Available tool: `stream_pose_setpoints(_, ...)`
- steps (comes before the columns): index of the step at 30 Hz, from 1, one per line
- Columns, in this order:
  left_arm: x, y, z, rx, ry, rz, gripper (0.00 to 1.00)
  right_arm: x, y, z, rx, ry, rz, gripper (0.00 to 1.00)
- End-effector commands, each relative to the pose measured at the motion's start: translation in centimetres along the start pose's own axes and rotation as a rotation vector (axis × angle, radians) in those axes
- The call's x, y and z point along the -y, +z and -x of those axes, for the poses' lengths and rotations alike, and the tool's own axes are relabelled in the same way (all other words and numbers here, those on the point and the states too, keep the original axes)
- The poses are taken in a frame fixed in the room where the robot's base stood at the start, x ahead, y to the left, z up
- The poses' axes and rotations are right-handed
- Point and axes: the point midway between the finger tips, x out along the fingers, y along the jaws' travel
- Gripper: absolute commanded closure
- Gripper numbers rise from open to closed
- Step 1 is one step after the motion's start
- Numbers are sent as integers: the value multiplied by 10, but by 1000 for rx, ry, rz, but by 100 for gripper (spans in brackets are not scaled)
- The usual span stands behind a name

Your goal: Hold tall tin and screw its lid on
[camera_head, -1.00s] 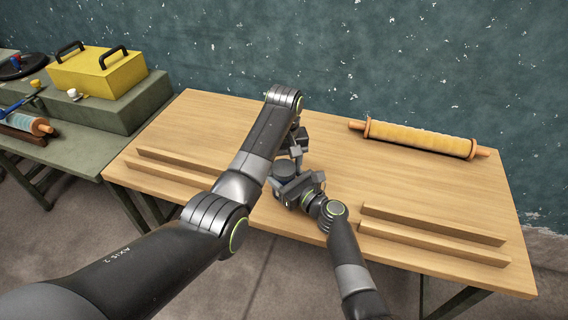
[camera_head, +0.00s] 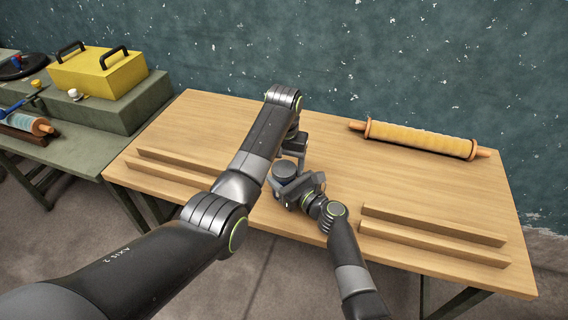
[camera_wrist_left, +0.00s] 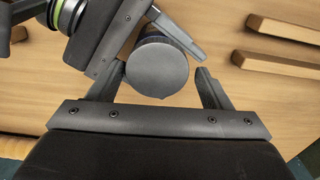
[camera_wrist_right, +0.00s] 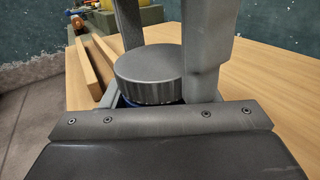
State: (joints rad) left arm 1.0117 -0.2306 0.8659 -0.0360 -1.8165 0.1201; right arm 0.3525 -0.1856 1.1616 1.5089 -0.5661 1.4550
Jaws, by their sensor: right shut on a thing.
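The tall tin, with a blue body (camera_wrist_right: 152,102), stands upright near the table's front middle. Its round dark grey lid (camera_wrist_right: 150,72) sits level on top; whether it is threaded cannot be told. The lid also shows in the head view (camera_head: 285,171) and from above in the left wrist view (camera_wrist_left: 157,68). My right gripper (camera_head: 292,183) is shut on the tin below the lid. My left gripper (camera_head: 289,157) is open over the lid, with its fingers (camera_wrist_left: 160,80) apart on either side and gaps visible. Most of the tin's body is hidden by the right gripper.
The wooden table (camera_head: 230,120) carries pairs of low wooden rails at left (camera_head: 170,170) and right (camera_head: 430,235). A yellow rolling pin (camera_head: 420,138) lies at the back right. A green bench with a yellow box (camera_head: 98,72) stands left. The table's middle right is clear.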

Motion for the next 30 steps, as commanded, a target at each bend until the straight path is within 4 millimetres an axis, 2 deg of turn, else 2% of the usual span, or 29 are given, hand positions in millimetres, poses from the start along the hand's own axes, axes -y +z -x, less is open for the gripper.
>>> stream_pose_setpoints(1, -6, 2, 0, 6, 11, -9, 21, -1, 2, -2, 3, 2, 0, 100)
stream_pose_setpoints(7, -8, 2, 3, 9, 14, -11, 21, -1, 2, -2, 3, 1, 0, 100)
stream_pose_setpoints(15, -7, 2, 38, 8, 12, -13, 21, 0, 0, -1, -1, -2, -1, 100)
stream_pose_setpoints(18, -6, 2, 44, 8, 11, -10, 21, 0, 1, -1, 0, -2, 0, 100)
stream_pose_setpoints(26, -4, 2, 45, 9, 8, -6, 21, 0, 1, -1, 1, -1, 1, 100)
stream_pose_setpoints(27, -4, 2, 44, 9, 7, -5, 25, 0, 1, -1, 1, -1, 1, 100)
stream_pose_setpoints(30, -4, 2, 45, 9, 7, 13, 25, 1, 2, -1, 2, -1, 1, 100)
